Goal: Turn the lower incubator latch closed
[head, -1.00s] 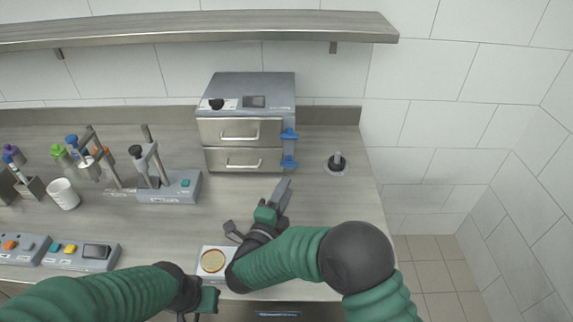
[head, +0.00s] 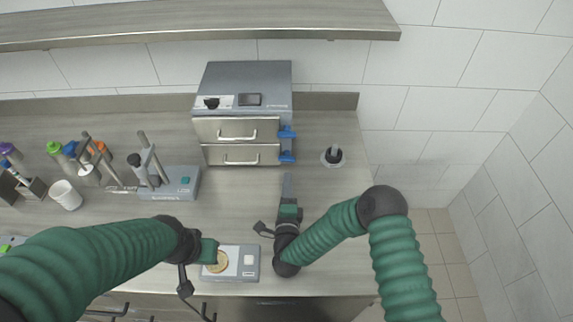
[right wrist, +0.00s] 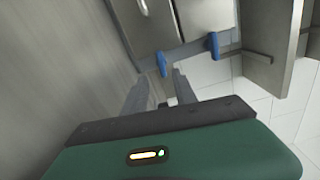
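The grey incubator (head: 243,90) stands at the back of the counter with two closed drawers. The lower blue latch (head: 286,157) is at the right edge of the lower drawer; the upper blue latch (head: 287,132) is above it. My right gripper (head: 288,178) points at the lower latch from the front, just short of it. In the right wrist view its two fingers (right wrist: 158,90) are spread and empty; the lower latch (right wrist: 163,64) shows beyond the gap, the upper latch (right wrist: 214,45) to the right. My left gripper (head: 209,250) is low over a small device; its fingers are unclear.
The small device (head: 249,262) with a round tan disc lies at the front edge. A black-topped round fixture (head: 333,156) stands right of the incubator. A stand (head: 170,182), a white cup (head: 66,195) and coloured-cap tubes are at left.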

